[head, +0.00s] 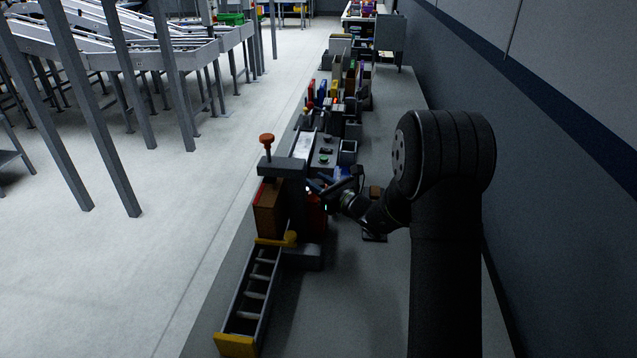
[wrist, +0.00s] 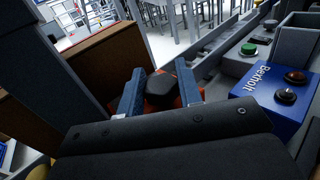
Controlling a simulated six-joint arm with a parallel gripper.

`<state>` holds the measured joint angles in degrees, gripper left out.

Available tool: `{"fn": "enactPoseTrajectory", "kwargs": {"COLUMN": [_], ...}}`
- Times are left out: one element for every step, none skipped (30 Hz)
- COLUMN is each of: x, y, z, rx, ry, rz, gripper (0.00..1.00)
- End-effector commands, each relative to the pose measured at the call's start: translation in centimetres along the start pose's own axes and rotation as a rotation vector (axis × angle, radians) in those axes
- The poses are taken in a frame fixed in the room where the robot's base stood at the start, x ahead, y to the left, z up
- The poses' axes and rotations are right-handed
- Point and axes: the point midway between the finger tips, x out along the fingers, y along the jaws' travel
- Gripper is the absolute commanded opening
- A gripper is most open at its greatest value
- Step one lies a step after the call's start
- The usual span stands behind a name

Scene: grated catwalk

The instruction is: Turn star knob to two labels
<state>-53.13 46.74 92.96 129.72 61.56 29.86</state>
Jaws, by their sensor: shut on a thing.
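My gripper (head: 322,186) reaches left from the black arm, beside a dark upright stand (head: 297,205). In the wrist view its two blue fingers (wrist: 160,88) are closed on either side of a knob (wrist: 162,92) with a black middle and red-orange parts around it. This looks like the star knob. A red part (head: 315,215) shows just below the gripper in the head view; I cannot tell if it is the same knob. The knob's lower side is hidden by the gripper body. I cannot make out any labels beside it.
A red-topped post (head: 267,140) rises from the stand, with a brown box (head: 268,208) beneath. A yellow-ended roller track (head: 252,295) lies in front. A dark wall stands right.

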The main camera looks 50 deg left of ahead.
Motion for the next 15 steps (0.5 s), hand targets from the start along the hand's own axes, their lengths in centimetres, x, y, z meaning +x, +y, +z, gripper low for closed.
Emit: {"fn": "enactPoseTrajectory", "kwargs": {"x": [0.07,0.06,0.05,0.05,0.05,0.04,0.04,0.04,0.04,0.04,0.04,0.04,0.04,0.03,0.03], "y": [0.02,-0.01,-0.03,-0.04,-0.05,-0.05,-0.05,-0.06,-0.06,-0.06,-0.06,-0.06,-0.05,-0.05,-0.04], "z": [0.16,0.16,0.15,0.15,0.15,0.15,0.15,0.15,0.16,0.16,0.16,0.16,0.15,0.14,0.12], "rx": [-0.001,-0.001,-0.001,-0.001,-0.001,-0.001,-0.001,-0.001,-0.002,-0.002,-0.002,-0.002,-0.002,-0.001,-0.001], "ry": [-0.002,-0.002,-0.002,-0.002,-0.002,-0.002,-0.002,-0.002,-0.002,-0.002,-0.002,-0.002,-0.002,-0.002,-0.001], "rz": [-0.007,-0.011,-0.013,-0.014,-0.014,-0.014,-0.014,-0.014,-0.013,-0.013,-0.013,-0.013,-0.013,-0.013,-0.013], "gripper": [0.1,0.1,0.1,0.1,0.1,0.1,0.1,0.1,0.1,0.1,0.1,0.4,0.46,0.52,0.53]}}
